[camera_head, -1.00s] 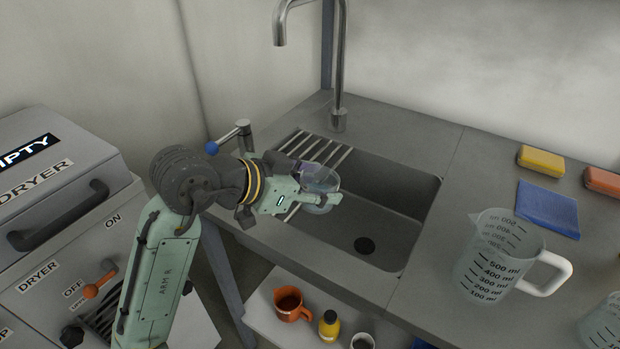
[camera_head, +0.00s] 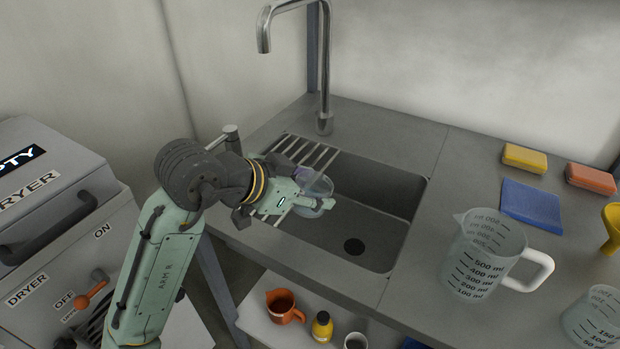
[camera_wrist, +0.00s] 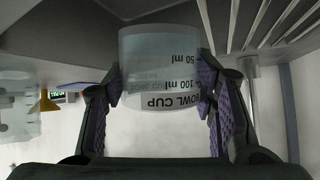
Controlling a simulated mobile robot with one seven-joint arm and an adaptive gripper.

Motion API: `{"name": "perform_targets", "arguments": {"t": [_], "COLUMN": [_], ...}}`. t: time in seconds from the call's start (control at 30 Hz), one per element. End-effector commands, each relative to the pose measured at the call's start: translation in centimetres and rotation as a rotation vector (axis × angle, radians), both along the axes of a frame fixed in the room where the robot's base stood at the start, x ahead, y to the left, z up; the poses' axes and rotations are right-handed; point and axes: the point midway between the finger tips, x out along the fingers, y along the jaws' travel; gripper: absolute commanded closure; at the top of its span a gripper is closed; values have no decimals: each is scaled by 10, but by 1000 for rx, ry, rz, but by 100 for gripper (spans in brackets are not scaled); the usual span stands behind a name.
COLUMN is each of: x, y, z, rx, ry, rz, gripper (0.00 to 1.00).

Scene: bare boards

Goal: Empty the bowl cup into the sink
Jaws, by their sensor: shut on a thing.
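The bowl cup (camera_wrist: 160,65) is a clear cup with a label and ml marks. My gripper (camera_head: 308,192) is shut on it, with the purple finger pads on both sides of the cup in the wrist view (camera_wrist: 157,95). In the head view the cup (camera_head: 316,184) is above the left part of the sink (camera_head: 352,215), by the slatted rack. The label reads upside down in the wrist view. Pale contents seem to show in the cup, but I cannot tell the level. The sink's drain shows at the basin bottom.
A chrome tap (camera_head: 324,100) rises behind the sink. A measuring jug (camera_head: 480,255) stands on the counter to the right, with a blue cloth (camera_head: 531,205) and yellow and orange sponges behind it. An orange mug (camera_head: 284,306) and a yellow bottle (camera_head: 322,326) are on the shelf below.

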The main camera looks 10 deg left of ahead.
Motion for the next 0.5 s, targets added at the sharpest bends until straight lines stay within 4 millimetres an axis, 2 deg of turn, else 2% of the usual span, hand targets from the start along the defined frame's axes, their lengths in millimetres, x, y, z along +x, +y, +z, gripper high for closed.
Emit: {"name": "perform_targets", "arguments": {"t": [0.5], "x": [6], "y": [-11], "z": [-6], "rx": [109], "ry": [53], "rz": [-2], "gripper": [77]}}
